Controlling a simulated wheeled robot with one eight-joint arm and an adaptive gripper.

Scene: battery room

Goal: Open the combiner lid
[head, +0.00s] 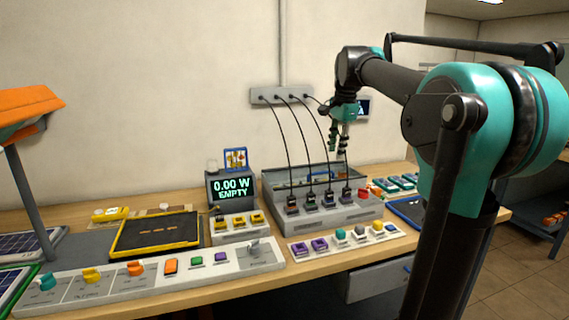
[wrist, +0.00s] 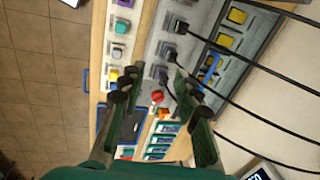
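The combiner (head: 320,213) is a grey box at the back of the bench, with several black cables plugged along its front ledge. It also shows in the wrist view (wrist: 190,48). Its upper part looks clear, with yellow parts visible inside; I cannot tell for certain how the lid sits. A blue handle (wrist: 209,68) shows over that part in the wrist view. My gripper (head: 337,152) is above the combiner's right end, apart from it. In the wrist view my gripper (wrist: 150,72) has its fingers spread with nothing between them.
The cables (head: 291,145) hang from a wall plate (head: 280,96) close left of my gripper. A red button (head: 364,193) and teal modules (head: 400,183) sit to the combiner's right. A connector strip (head: 345,240) lies in front. A display (head: 231,188) reading "0.00 W EMPTY" stands left.

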